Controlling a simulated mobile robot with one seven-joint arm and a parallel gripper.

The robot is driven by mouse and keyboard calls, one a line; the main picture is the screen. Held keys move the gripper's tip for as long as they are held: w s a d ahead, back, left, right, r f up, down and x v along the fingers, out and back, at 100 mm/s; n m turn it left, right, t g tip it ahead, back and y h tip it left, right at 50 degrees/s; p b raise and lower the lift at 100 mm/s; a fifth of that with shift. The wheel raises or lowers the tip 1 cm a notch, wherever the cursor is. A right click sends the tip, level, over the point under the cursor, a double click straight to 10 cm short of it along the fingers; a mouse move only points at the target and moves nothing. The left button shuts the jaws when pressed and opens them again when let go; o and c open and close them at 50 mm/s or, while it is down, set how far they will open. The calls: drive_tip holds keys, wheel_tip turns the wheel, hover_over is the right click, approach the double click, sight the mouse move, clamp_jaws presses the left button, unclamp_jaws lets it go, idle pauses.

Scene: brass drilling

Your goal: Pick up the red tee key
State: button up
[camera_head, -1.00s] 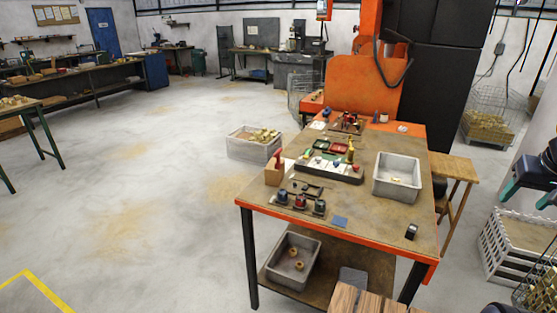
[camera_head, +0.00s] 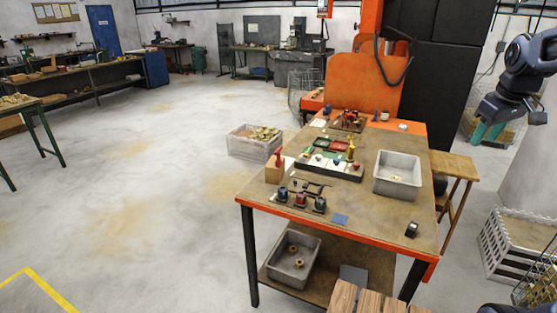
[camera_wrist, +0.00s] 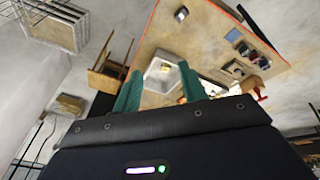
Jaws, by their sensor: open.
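A small upright red piece (camera_head: 278,156) stands at a wooden block (camera_head: 274,173) on the left edge of the orange-edged table; it looks like the red tee key, but its shape is too small to be sure. In the wrist view a red piece (camera_wrist: 259,96) shows by a brown block at the table's edge. My gripper (camera_head: 488,133) is at the upper right of the head view, off the table and far from the red piece. Its teal fingers (camera_wrist: 160,85) are apart, with nothing between them.
The table (camera_head: 385,228) carries a grey bin (camera_head: 397,175), a rack with coloured parts (camera_head: 330,165), and a holder with dark and red pieces (camera_head: 301,200). A wooden stool (camera_head: 455,168) stands at its right. The drilling machine (camera_head: 362,85) rises behind. Floor to the left is open.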

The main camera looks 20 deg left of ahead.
drive_tip(key=w+a+n+g, duration=0.1)
drive_tip(key=w+a+n, duration=0.45)
drive_tip(key=a, duration=0.55)
drive_tip(key=w+a+f+n, duration=0.1)
drive_tip(key=w+a+n, duration=0.5)
drive_tip(key=a, duration=0.4)
drive_tip(key=w+a+n+g, duration=0.1)
drive_tip(key=w+a+n, duration=0.3)
drive_tip(key=w+a, duration=0.55)
drive_tip(key=n+g, duration=0.2)
drive_tip(key=n, duration=1.1)
hover_over(278, 149)
drive_tip(key=shift+m+h, duration=0.25)
drive_tip(key=shift+h, duration=0.05)
drive_tip(key=f, duration=1.7)
drive_tip(key=shift+w+d, duration=0.25)
drive_tip(key=shift+w, duration=0.15)
wheel_tip(278, 149, down, 5)
drive_tip(key=shift+s+a+f, duration=0.1)
drive_tip(key=shift+a+f, duration=0.05)
drive_tip(key=shift+f, duration=1.15)
drive_tip(key=shift+s+a+f, duration=0.1)
drive_tip(key=shift+f, duration=1.2)
